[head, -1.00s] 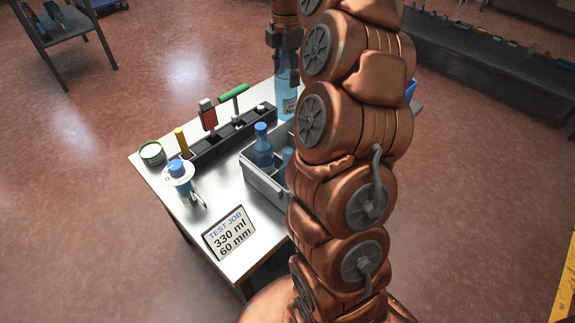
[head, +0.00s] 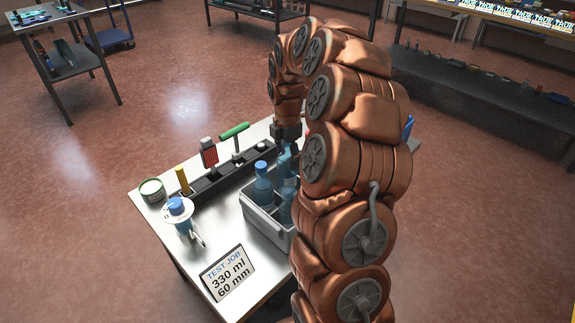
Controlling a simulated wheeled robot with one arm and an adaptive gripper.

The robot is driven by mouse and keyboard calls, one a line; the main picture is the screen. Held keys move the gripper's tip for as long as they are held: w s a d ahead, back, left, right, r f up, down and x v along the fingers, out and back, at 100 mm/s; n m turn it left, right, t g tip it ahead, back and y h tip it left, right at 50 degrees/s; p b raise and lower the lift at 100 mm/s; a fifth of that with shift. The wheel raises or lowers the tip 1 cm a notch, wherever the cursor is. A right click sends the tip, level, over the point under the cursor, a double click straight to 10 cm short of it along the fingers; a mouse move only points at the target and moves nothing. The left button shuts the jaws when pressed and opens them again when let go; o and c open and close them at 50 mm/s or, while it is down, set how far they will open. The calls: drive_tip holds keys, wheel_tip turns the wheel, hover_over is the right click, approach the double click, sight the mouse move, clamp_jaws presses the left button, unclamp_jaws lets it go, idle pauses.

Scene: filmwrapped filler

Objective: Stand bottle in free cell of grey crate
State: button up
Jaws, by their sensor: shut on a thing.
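The grey crate (head: 262,226) stands on the steel table, partly hidden by my arm. Another blue bottle (head: 286,208) shows in the crate beside my arm. My gripper (head: 286,138) points down above the crate's far side, its fingers partly hidden. It is shut on a translucent blue bottle (head: 285,162), which hangs upright below it. The held bottle's base is hidden, so I cannot tell whether it is inside a cell. The crate's right side is hidden.
A black tool rack (head: 222,176) with a green-handled tool (head: 234,131) runs behind the crate. A round tin (head: 152,190), a blue-capped item with a white disc (head: 178,210) and a job sign (head: 228,273) stand left and in front.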

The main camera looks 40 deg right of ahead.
sight(288, 166)
drive_tip(key=shift+f, duration=1.95)
drive_tip(key=o, duration=1.2)
drive_tip(key=shift+f, duration=0.1)
wheel_tip(288, 166, up, 11)
drive_tip(key=shift+w+f, duration=0.1)
drive_tip(key=shift+f, duration=0.05)
drive_tip(key=shift+r, duration=0.85)
